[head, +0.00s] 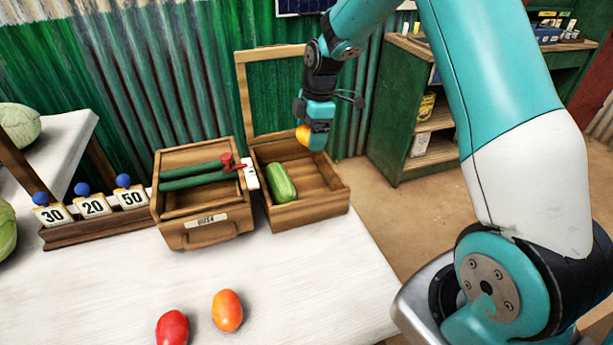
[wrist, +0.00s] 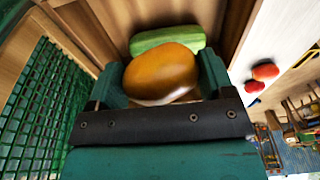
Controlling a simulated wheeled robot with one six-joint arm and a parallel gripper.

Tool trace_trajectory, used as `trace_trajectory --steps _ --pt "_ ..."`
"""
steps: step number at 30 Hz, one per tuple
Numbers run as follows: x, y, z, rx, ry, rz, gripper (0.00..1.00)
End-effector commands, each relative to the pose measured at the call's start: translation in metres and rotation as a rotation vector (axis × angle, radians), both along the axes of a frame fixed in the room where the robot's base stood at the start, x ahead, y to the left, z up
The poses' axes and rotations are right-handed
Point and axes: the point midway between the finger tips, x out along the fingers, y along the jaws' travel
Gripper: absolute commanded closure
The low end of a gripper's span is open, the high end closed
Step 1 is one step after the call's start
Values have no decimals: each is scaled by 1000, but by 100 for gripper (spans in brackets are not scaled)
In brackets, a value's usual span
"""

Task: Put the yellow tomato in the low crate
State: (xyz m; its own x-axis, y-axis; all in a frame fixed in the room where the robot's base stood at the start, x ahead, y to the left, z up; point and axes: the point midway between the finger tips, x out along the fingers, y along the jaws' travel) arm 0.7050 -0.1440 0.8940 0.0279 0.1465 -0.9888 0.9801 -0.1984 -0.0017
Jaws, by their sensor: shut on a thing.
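The yellow tomato (head: 302,134), yellow-orange in colour, is held in my gripper (head: 313,138). In the wrist view the tomato (wrist: 160,74) sits between the two fingers, and my gripper (wrist: 160,88) is shut on it. The low wooden crate (head: 313,209) stands open on the right part of the white table. My gripper is above the back right part of this crate, with the tomato apart from its floor. A green cucumber-like vegetable (head: 281,183) lies inside the crate on the left; it also shows behind the tomato in the wrist view (wrist: 166,39).
A raised frame (head: 243,104) stands at the crate's back. A wooden box (head: 208,233) with green bars and a red clasp is left of it. Number tags (head: 92,206) stand further left. A red tomato (head: 172,328) and an orange one (head: 228,311) lie in front.

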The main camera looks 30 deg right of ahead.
Motion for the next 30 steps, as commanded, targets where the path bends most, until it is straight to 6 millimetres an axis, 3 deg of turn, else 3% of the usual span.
trace_trajectory --steps 3,9,22,30 --pt "0 2 -35 1 5 3 50" --pt "0 1 -78 0 2 1 50" --pt "0 -2 -129 0 0 -3 50" --pt "0 -2 -133 -1 -2 -3 50"
